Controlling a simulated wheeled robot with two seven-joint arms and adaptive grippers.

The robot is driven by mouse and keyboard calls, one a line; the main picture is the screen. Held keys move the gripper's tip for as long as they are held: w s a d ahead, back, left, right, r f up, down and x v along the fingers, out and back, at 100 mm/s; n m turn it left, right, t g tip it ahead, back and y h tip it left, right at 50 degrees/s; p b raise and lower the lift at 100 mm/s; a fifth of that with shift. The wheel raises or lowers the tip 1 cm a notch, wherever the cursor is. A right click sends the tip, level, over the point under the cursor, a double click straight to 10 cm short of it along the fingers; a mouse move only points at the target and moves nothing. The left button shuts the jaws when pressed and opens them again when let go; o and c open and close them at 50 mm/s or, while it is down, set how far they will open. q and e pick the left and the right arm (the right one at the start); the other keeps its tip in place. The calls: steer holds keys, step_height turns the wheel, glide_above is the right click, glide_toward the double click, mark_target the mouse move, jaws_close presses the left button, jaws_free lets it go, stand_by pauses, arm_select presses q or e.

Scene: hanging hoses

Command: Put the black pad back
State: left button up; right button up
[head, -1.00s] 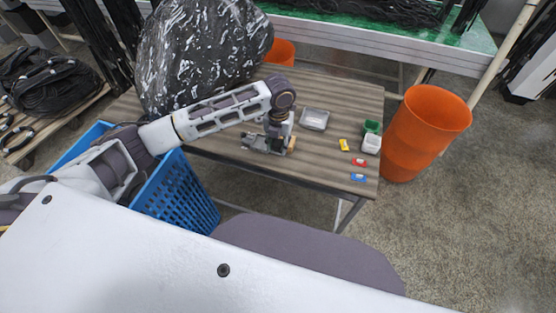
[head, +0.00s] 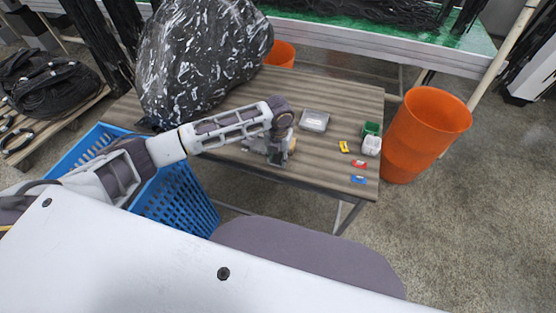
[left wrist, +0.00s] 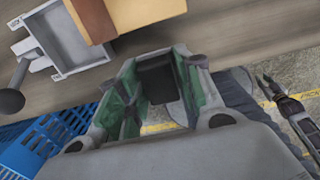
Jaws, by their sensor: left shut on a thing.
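My left gripper (head: 278,154) is over the front part of the wooden-topped table (head: 318,166). In the left wrist view its green-lined fingers (left wrist: 157,68) are shut on the black pad (left wrist: 157,84), a small dark block. In the head view the pad is hard to make out behind the gripper. A grey metal fixture (left wrist: 62,43) with a round-knobbed lever and a light wooden block (left wrist: 122,14) lie just ahead of the fingers, apart from the pad. What may be my right gripper (left wrist: 283,95) shows at the right of the left wrist view, its jaws unclear.
A grey tray (head: 314,121), a green box (head: 372,128), a white container (head: 371,146) and small yellow, red and blue items lie on the table's right. A large black-and-white bag (head: 200,60) fills its left. A blue basket (head: 180,200) and orange bin (head: 424,130) stand beside it.

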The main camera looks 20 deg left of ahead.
arm_select(q)
steer(key=shift+f, duration=1.1)
arm_select(e)
steer(key=shift+s+a+f, duration=0.1)
steer(key=shift+s+a, duration=0.1)
steer(key=shift+s, duration=0.55)
steer(key=shift+a, duration=0.1)
steer(key=shift+w, duration=0.1)
arm_select(q)
steer(key=shift+f, duration=0.1)
steer(key=o, duration=1)
arm_select(e)
steer(key=shift+w+a, duration=0.15)
steer(key=shift+w, duration=0.75)
